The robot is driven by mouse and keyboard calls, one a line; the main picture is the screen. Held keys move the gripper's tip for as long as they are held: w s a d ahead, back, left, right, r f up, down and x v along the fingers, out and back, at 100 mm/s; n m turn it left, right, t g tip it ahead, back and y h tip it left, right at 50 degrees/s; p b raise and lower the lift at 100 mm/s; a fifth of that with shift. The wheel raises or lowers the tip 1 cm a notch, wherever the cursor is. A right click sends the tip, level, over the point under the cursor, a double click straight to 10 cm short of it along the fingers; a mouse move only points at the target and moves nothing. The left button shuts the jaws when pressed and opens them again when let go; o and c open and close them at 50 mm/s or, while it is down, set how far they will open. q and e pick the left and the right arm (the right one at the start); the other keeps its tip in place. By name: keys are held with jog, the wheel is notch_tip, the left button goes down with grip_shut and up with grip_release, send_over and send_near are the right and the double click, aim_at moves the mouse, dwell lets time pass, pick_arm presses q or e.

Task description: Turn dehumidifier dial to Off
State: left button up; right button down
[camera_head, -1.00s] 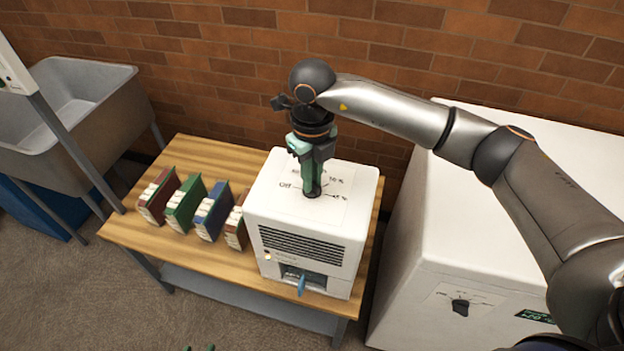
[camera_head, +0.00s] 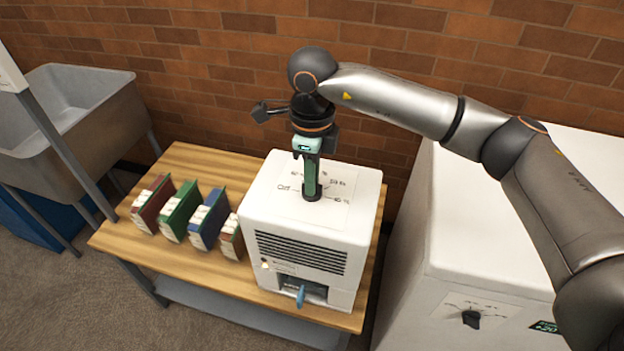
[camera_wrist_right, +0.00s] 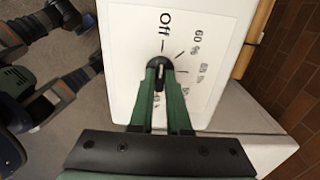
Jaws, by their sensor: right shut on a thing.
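The white dehumidifier (camera_head: 335,232) stands on the wooden table, with a printed dial face (camera_head: 290,205) on its top. My right gripper (camera_head: 312,194) points straight down, its green fingers shut on the small black dial (camera_wrist_right: 159,65). In the right wrist view the fingers (camera_wrist_right: 160,76) hold the dial from both sides. The "Off" label (camera_wrist_right: 166,22) and its tick lie just beyond the dial, with percent marks to the right. The dial's bar looks roughly in line with the Off tick; its pointer end is partly hidden. My left gripper is not seen.
Several books (camera_head: 180,211) stand on the wooden table (camera_head: 165,258) left of the dehumidifier. A blue tab (camera_head: 300,296) sticks out of its front. A large white cabinet (camera_head: 450,265) with its own dial (camera_head: 471,319) stands right. A grey sink (camera_head: 75,110) is at left.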

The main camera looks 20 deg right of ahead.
dwell(0.4)
jog(key=c, duration=0.9)
grip_release()
notch_tip(320, 180, up, 13)
jog(key=shift+f, duration=0.2)
